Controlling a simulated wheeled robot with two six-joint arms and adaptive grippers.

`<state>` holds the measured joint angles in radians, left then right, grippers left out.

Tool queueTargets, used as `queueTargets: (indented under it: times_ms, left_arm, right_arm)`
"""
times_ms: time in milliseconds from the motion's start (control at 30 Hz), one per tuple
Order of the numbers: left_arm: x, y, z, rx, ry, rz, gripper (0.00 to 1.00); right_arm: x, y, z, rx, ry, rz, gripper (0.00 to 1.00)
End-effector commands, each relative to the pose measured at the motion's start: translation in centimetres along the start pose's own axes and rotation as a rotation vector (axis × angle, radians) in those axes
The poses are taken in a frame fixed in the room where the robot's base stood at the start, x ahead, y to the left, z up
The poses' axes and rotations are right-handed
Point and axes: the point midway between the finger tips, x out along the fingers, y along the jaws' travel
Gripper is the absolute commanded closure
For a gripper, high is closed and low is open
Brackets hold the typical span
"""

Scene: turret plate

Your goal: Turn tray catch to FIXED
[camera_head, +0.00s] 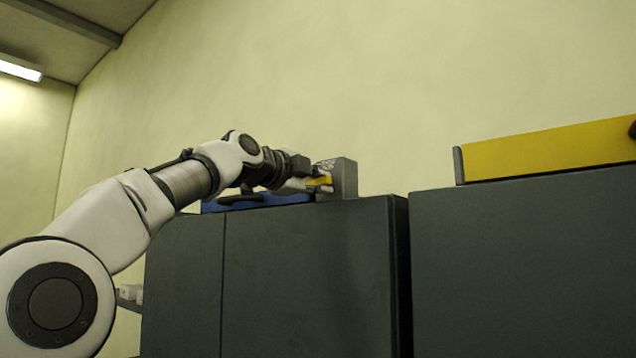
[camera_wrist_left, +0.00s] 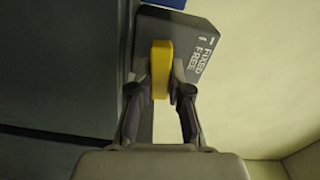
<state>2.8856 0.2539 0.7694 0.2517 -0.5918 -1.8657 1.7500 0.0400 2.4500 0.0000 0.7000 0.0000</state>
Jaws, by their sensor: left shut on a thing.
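The tray catch is a grey block (camera_head: 346,178) on top of the dark cabinet, with a yellow lever (camera_head: 319,181) on its side. In the left wrist view the block's face (camera_wrist_left: 190,28) carries the words FIXED and FREE beside short white marks. The yellow lever (camera_wrist_left: 161,68) stands upright in that picture, between the two fingers. Which mark it points to I cannot tell. My left gripper (camera_wrist_left: 161,88) is shut on the lever; in the head view the gripper (camera_head: 312,184) reaches the block from the left. My right gripper is not in view.
A blue piece (camera_head: 258,202) lies on the cabinet top below my left wrist. Dark cabinets (camera_head: 300,280) fill the lower part, with a second one (camera_head: 520,270) to the right bearing a long yellow piece (camera_head: 550,150). The wall behind is bare.

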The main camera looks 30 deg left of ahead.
Motion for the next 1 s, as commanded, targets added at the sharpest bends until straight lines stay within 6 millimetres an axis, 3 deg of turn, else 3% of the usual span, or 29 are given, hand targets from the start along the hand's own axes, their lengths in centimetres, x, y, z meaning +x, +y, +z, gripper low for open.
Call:
queueTargets:
  times_ms: [333,867,900,933,1000]
  left_arm:
    - [-0.15,-0.38,0.03,0.155,-0.003,-0.012,1.0]
    - [-0.25,-0.55,0.0,0.181,-0.003,-0.015,1.0]
    - [-0.25,-0.56,0.0,0.181,-0.003,-0.015,0.72]
    - [-0.25,-0.54,0.0,0.181,-0.003,-0.015,0.61]
    - [-0.22,-0.46,0.0,0.181,-0.003,-0.013,0.56]
  right_arm:
    - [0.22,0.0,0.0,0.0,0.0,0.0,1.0]
    - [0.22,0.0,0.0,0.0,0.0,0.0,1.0]
    - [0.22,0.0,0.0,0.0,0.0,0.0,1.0]
    - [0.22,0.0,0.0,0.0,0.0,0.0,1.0]
    - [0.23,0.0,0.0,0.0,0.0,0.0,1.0]
